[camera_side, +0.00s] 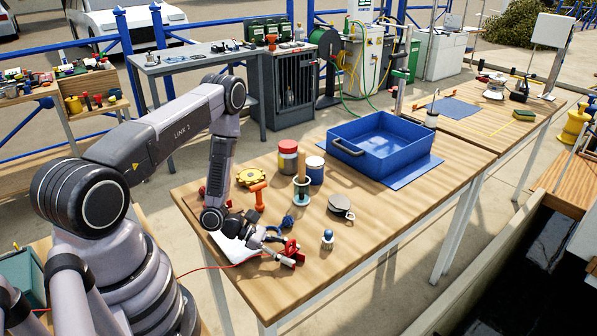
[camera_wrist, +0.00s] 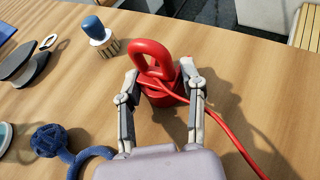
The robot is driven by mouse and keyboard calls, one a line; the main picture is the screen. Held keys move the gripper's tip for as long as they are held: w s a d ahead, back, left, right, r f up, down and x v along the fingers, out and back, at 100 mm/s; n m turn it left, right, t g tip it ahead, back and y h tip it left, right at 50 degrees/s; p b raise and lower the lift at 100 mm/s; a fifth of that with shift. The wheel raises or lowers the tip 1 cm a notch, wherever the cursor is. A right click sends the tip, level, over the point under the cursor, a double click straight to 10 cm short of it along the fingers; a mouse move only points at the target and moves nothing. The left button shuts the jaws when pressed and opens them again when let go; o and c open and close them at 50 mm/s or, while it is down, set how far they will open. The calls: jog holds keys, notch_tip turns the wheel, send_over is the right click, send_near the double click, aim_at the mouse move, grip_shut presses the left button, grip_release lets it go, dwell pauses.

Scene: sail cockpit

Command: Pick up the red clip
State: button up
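The red clip (camera_wrist: 158,82) is a glossy red piece with an upright ring on a thicker base. A thin red cable runs from it to the lower right in the wrist view. In the side view the clip (camera_side: 291,250) is near the front of the wooden table, partly hidden by my fingers. My gripper (camera_wrist: 160,76) has one fingertip on each side of the clip's base, very close to it. I cannot tell whether the pads press on it. In the side view my gripper (camera_side: 277,249) is low over the table.
A blue-topped peg piece (camera_wrist: 97,32) stands close by on the left in the wrist view. A dark round lidded piece (camera_wrist: 24,65) and a blue knotted ball (camera_wrist: 48,140) are farther left. A blue tray (camera_side: 383,148) is at the back. Table to the clip's right is clear except for the cable.

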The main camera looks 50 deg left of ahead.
jog(key=c, duration=0.3)
jog(key=shift+c, duration=0.2)
jog(key=shift+r, duration=0.1)
